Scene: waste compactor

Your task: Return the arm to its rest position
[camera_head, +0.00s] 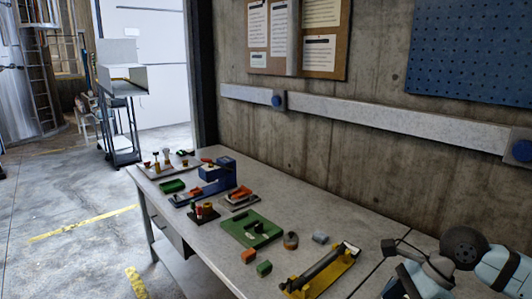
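My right arm (500,265), with pale blue links and a dark round joint, comes in at the lower right over the near end of the workbench. Its dark end, which looks like my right gripper (402,262), is partly cut off by the bottom edge, and its finger opening cannot be made out. Nothing is seen held in it. It is to the right of a yellow fixture (343,265) with a dark bar, with a gap between them. My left arm and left gripper are not in view.
The grey workbench (202,238) runs along a concrete wall. It carries a blue press-like device (218,172), a green fixture (264,240), a ring (290,240) and several small blocks. A wheeled cart (122,100) stands far left. Floor left of the bench is open.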

